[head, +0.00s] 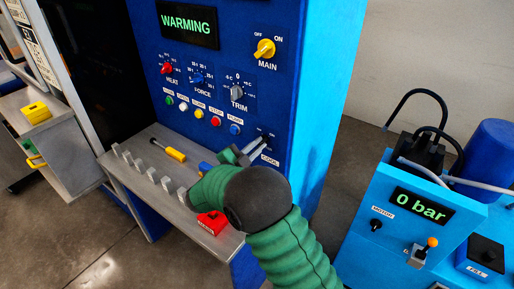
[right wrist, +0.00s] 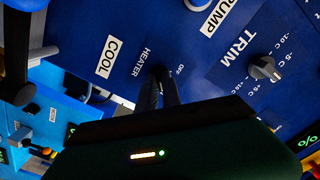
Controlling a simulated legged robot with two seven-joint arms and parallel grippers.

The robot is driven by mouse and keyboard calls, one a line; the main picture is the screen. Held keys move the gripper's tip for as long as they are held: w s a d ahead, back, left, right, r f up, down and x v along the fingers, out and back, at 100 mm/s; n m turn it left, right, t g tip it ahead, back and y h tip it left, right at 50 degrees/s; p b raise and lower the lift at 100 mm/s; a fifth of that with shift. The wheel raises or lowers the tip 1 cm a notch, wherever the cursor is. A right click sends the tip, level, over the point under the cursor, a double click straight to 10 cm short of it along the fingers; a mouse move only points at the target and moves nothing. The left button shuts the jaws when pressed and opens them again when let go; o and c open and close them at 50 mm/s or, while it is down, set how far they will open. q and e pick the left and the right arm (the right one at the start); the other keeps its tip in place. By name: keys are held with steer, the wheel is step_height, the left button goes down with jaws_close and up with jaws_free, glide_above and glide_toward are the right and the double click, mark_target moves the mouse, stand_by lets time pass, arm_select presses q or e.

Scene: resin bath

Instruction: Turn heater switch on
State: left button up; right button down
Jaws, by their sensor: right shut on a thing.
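The blue control panel (head: 228,60) has a green display (head: 188,25) reading WARMING. My right gripper (head: 260,142) reaches the lower right of the panel in the head view. In the right wrist view, the right gripper (right wrist: 161,72) has its dark fingers close together at the panel, beside the HEATER label (right wrist: 141,62) and an OFF mark. It is shut on the heater switch, which is mostly hidden between the fingertips, so its position cannot be told. My left gripper is not in view.
A COOL label (right wrist: 106,57) and the TRIM knob (right wrist: 264,68) flank the fingers. A grey shelf (head: 150,183) below holds a yellow-handled tool (head: 175,154) and a red block (head: 212,222). A blue pump unit (head: 385,200) reading 0 bar stands right, across a floor gap.

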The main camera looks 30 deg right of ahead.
steer(key=shift+f, duration=0.2)
steer(key=c, duration=1.5)
jaws_free()
steer(key=shift+r, duration=0.15)
steer(key=v, duration=1.7)
steer(key=shift+a, duration=0.1)
